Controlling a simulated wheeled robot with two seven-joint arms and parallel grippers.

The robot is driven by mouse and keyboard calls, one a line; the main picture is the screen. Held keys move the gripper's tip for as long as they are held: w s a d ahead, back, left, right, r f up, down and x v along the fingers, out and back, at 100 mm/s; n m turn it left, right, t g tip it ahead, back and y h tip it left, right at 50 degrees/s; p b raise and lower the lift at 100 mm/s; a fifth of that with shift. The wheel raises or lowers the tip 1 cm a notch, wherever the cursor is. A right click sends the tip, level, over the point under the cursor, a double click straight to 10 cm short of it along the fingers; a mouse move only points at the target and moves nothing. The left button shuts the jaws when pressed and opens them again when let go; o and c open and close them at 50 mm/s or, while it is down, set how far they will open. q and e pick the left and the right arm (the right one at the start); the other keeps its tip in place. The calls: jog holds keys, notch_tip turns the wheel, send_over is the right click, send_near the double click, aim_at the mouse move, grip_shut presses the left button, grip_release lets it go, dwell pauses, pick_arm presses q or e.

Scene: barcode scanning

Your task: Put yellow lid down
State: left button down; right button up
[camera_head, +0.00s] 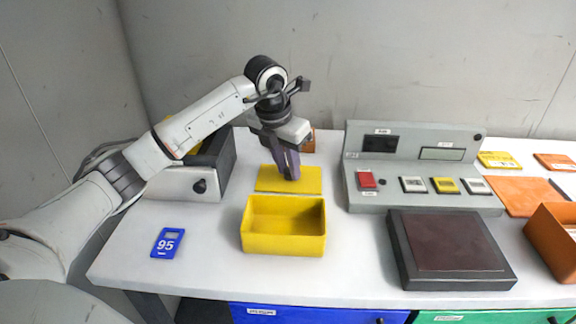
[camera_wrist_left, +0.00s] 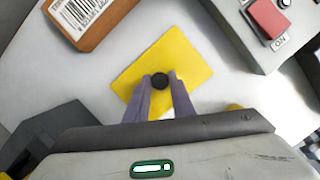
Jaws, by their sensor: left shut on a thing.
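The yellow lid (camera_head: 270,182) is a flat plate with a black knob, lying on or just above the white table behind the open yellow box (camera_head: 284,243). I cannot tell for sure whether it touches the table. My left gripper (camera_head: 289,172) points down over the lid and is shut on its knob. In the left wrist view the lid (camera_wrist_left: 185,62) shows with its black knob (camera_wrist_left: 160,81) between the purple fingers (camera_wrist_left: 160,92). The yellow box is empty and uncovered. My right gripper is not in view.
A grey console (camera_head: 410,165) with coloured buttons stands right of the lid. A dark scale-like pad (camera_head: 450,245) lies in front of it. A blue tag marked 95 (camera_head: 167,243) lies at left. An orange box with a barcode (camera_wrist_left: 92,18) is near the lid. An orange bin (camera_head: 552,238) stands at far right.

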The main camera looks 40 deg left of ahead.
aim_at(281, 184)
pick_arm(q)
jog(key=shift+f, duration=0.15)
jog(key=c, duration=1.5)
grip_release()
jog(key=p+v, duration=0.1)
jog(key=v, duration=1.1)
jog(key=shift+r, duration=0.25)
